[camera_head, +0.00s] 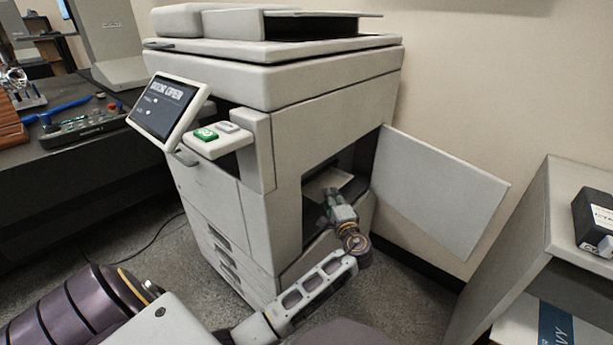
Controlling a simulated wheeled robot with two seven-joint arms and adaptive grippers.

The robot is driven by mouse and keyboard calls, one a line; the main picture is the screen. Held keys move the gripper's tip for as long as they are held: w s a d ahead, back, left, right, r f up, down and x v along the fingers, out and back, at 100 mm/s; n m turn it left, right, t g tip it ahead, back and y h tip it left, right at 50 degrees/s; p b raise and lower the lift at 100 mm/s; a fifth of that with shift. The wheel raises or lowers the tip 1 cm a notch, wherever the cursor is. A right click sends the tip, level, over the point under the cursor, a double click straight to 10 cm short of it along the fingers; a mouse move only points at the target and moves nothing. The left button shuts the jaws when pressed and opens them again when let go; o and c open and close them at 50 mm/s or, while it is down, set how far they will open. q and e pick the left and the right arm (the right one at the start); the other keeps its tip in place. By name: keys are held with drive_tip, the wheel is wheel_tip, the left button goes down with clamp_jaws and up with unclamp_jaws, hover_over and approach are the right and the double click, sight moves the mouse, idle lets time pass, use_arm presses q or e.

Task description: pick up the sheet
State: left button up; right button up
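A pale sheet (322,184) lies inside the open side bay of the grey printer (291,170). Only part of it shows, and the bay's edge and dark parts hide the rest. My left gripper (331,197) reaches into the bay opening, just in front of and below the sheet as seen here. Its fingertips are small and dark against the bay, so I cannot tell whether they are open or shut, or whether they touch the sheet. My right gripper is not in view.
The printer's side door (438,190) stands swung open to the right of the bay. The printer's screen (165,106) reads "DOOR OPEN". A light shelf unit (545,215) with a dark box (595,217) stands at right. A dark bench (75,185) with tools is at left.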

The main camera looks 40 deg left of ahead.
use_arm(q)
drive_tip(key=shift+b+x, duration=0.95)
drive_tip(key=shift+x, duration=1.15)
drive_tip(key=shift+c, duration=0.4)
clamp_jaws()
